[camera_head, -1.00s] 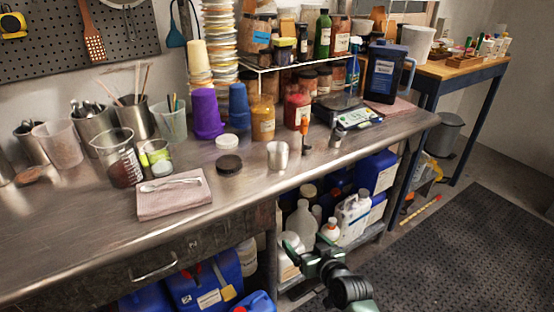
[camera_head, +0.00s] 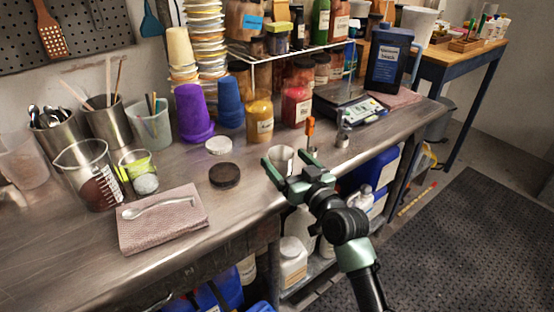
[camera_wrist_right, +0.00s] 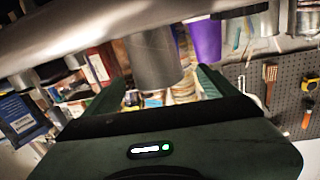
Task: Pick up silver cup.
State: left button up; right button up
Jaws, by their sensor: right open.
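The silver cup (camera_head: 281,157) stands upright near the front edge of the metal bench, partly hidden behind my right gripper (camera_head: 288,163). The right gripper is open, with a green finger to either side of the cup in the head view. In the right wrist view, which is upside down, the cup (camera_wrist_right: 155,58) appears between the two spread fingers of the gripper (camera_wrist_right: 161,82). No contact shows, and I cannot tell how deep the cup lies between the fingertips. My left gripper is not in view.
A dark round lid (camera_head: 225,175) and a white lid (camera_head: 219,146) lie left of the cup. An orange-handled tool (camera_head: 310,132) and a small metal weight (camera_head: 342,138) stand to its right. A pink cloth (camera_head: 163,220) with a spoon lies at the front left.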

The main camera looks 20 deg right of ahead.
aim_at(276, 148)
jog(key=shift+w+a+r, duration=0.15)
jog(key=shift+w, duration=0.7)
jog(key=w, duration=0.3)
jog(key=shift+w+a, duration=0.3)
jog(key=shift+w, duration=0.05)
jog(key=shift+w+a, duration=0.1)
jog(key=shift+w, duration=0.3)
jog(key=c, duration=1.4)
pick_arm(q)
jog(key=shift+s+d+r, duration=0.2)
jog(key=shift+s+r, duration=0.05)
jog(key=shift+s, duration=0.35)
pick_arm(e)
jog(key=shift+c, duration=0.2)
